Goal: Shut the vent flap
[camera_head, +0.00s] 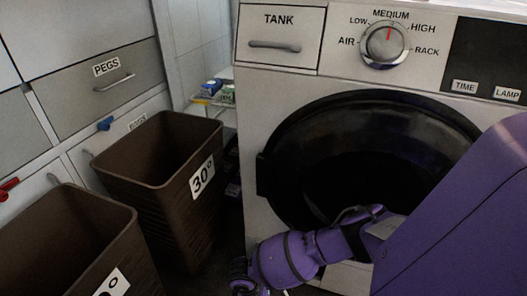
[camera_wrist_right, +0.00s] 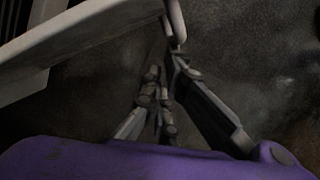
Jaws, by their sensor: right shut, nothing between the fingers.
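My right gripper (camera_wrist_right: 163,84) is shut and empty in the wrist view. Its fingertips are close to the edge of a pale panel (camera_wrist_right: 85,38) that juts in from the upper left; it may be the vent flap, but I cannot tell for sure. Whether the fingers touch it is unclear. In the head view my purple right arm reaches low across the front of the dryer (camera_head: 250,120), and its dark wrist end is at the bottom, left of the dryer's lower front. The flap cannot be made out there. My left gripper is not in view.
The dryer's round dark door (camera_head: 350,140) is behind my arm. A tank drawer (camera_head: 280,45) and a dial (camera_head: 385,42) are above it. Two brown bins (camera_head: 150,150) stand at the left, with a narrow dark gap of floor between bins and dryer. A drawer (camera_head: 110,85) is behind.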

